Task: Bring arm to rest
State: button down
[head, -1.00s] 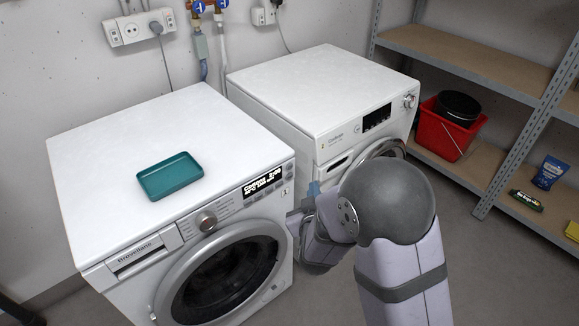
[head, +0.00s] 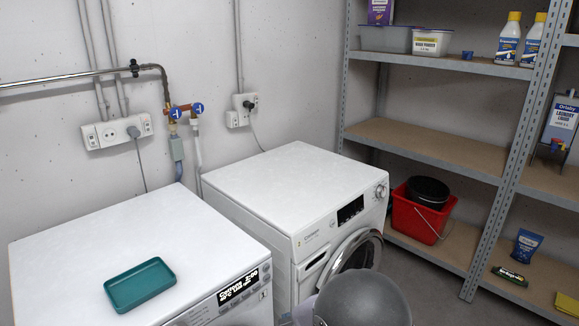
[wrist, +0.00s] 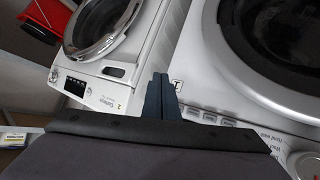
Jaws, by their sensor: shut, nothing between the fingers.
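My gripper (wrist: 160,92) is in the wrist view, its two dark blue fingers close together and empty. It is between the two washing machines, in front of them. In the head view only a grey rounded joint of my arm shows at the bottom edge; the gripper is hidden there. The left washing machine (head: 130,245) and the right washing machine (head: 285,190) stand side by side. The right machine's round door (head: 353,254) shows in the head view and, upper left, in the wrist view (wrist: 103,22).
A teal tray (head: 140,285) lies on the left machine. A metal shelf unit (head: 440,145) stands at the right, with a red bucket (head: 418,218), bottles (head: 508,40) and boxes. The right machine's top is clear. Pipes and sockets (head: 117,131) are on the wall.

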jog(key=s+f+g, duration=0.6)
jog(key=s+f, duration=0.3)
jog(key=s, duration=0.3)
jog(key=s+d+g+h, duration=0.1)
jog(key=s+d+g, duration=0.15)
jog(key=s, duration=0.45)
jog(key=s+d+g, duration=0.2)
jog(key=s+g, duration=0.2)
jog(key=s, duration=0.4)
jog(key=w+d+r+m+t, duration=0.2)
jog(key=d+r+m, duration=0.2)
jog(key=d+r, duration=0.8)
notch_tip(320, 180, up, 16)
jog(key=p, duration=1.6)
jog(key=shift+w+a+r+p, duration=0.2)
jog(key=shift+a+p, duration=0.2)
jog(key=c, duration=2.5)
grip_release()
jog(key=shift+g, duration=0.25)
